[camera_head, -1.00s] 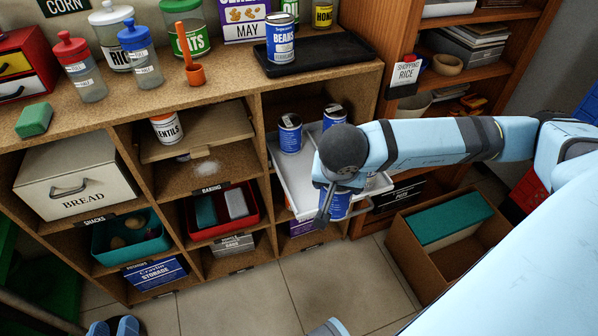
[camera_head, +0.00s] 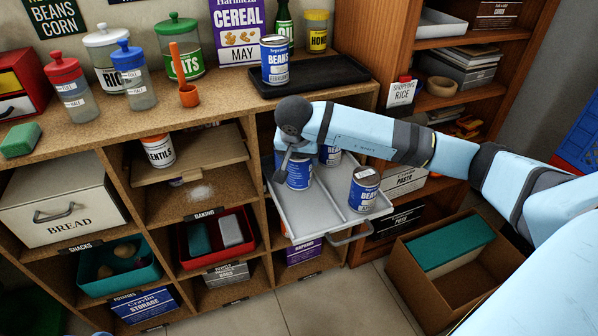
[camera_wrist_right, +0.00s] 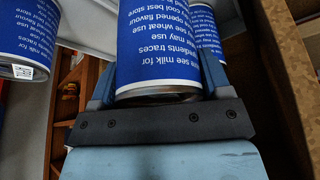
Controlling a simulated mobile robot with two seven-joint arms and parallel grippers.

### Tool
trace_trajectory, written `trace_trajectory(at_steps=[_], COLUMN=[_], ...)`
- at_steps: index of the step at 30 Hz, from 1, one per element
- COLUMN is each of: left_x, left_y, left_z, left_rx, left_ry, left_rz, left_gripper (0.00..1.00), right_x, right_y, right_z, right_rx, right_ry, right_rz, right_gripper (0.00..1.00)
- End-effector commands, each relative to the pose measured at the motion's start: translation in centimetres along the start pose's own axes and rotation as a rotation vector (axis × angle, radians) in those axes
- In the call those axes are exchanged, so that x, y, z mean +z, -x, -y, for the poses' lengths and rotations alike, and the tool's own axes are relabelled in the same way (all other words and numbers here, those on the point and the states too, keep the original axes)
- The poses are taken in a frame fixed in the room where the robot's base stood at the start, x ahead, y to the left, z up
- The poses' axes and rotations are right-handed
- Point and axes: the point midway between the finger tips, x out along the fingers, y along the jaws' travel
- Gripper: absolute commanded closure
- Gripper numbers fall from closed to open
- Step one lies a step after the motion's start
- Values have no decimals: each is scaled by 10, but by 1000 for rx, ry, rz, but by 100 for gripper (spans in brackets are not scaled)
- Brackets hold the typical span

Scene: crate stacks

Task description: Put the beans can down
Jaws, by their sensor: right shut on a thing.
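My right gripper (camera_head: 292,165) points down over the left side of a pulled-out grey tray (camera_head: 322,210). It is shut on a blue beans can (camera_head: 299,174), which is upright at the tray. I cannot tell whether its base touches the tray. In the right wrist view the held can (camera_wrist_right: 158,50) fills the space between the fingers. Another blue can (camera_head: 330,155) stands behind it to the right, and a beans can (camera_head: 364,190) stands on the tray's right side. A further can is mostly hidden behind the gripper. My left gripper is not in view.
Another beans can (camera_head: 275,62) stands on a black tray (camera_head: 318,76) on the shelf top. The pulled-out tray has a front handle (camera_head: 350,236), and its front left part is bare. An open cardboard box (camera_head: 405,270) is on the floor at the right.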

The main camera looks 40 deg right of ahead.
Motion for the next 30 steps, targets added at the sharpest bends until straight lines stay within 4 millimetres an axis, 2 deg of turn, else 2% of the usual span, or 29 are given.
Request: trace_trajectory(at_steps=[5, 13, 24, 25, 28, 30], left_x=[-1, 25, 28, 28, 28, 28], left_y=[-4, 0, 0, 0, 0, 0], left_z=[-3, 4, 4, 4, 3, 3], left_rx=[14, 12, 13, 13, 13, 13], left_ry=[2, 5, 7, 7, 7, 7], left_rz=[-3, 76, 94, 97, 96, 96], left_gripper=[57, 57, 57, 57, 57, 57], right_x=[4, 17, 15, 16, 15, 15], right_y=[-10, -45, -46, -46, -46, -46], right_z=[0, 2, 2, 2, 2, 2], right_rx=[-2, -2, -1, -1, -1, -1], right_ry=[-2, -3, -2, -1, -1, -1], right_rz=[-2, 0, -3, -2, -2, -2], right_gripper=[66, 66, 66, 26, 3, 3])
